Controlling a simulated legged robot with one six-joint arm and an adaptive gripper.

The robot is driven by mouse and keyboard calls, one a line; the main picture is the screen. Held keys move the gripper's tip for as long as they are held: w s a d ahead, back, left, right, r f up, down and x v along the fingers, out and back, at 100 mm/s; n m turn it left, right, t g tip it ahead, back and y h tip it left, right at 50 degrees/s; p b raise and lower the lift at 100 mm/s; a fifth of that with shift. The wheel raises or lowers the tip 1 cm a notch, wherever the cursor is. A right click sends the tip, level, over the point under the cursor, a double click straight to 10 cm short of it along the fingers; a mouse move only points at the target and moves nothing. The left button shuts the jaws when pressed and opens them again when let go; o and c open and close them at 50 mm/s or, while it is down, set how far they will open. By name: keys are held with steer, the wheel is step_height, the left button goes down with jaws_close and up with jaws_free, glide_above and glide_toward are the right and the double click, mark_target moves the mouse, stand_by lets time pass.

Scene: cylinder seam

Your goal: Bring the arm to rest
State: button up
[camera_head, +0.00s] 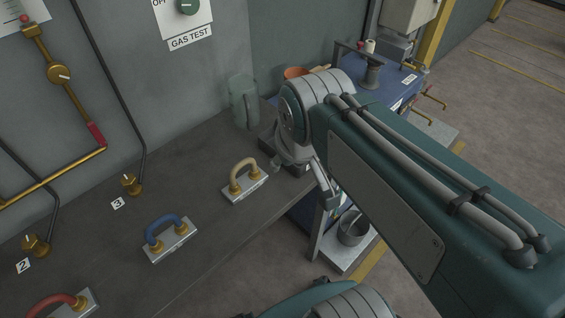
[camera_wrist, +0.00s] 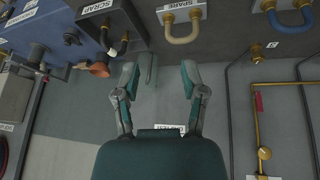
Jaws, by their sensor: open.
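My arm reaches in from the right in the head view, bent at a joint above the bench end. My gripper (camera_head: 303,177) hangs below that joint, partly hidden by the arm. In the wrist view my gripper (camera_wrist: 160,80) has its two fingers spread apart with nothing held. A grey-green cylinder (camera_head: 243,101) stands upright on the bench against the wall, left of my gripper. In the wrist view it appears between the fingers' directions, beyond the left finger (camera_wrist: 148,70), apart from them as far as I can tell.
The grey bench (camera_head: 95,205) carries tan (camera_head: 245,178), blue (camera_head: 170,237) and red (camera_head: 68,305) hoops on plates. Brass fittings (camera_head: 131,184) and pipes line the wall. A blue cart (camera_head: 350,95) with a vice stands behind my arm. A bucket (camera_head: 352,228) sits on a low shelf. Floor is clear at right.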

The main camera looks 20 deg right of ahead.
steer(key=shift+m+t, duration=0.3)
steer(key=shift+m, duration=0.4)
steer(key=s, duration=0.2)
steer(key=s+a+f, duration=0.1)
steer(key=shift+s+a+f, duration=0.15)
steer(key=shift+s+f, duration=0.05)
steer(key=shift+s, duration=0.15)
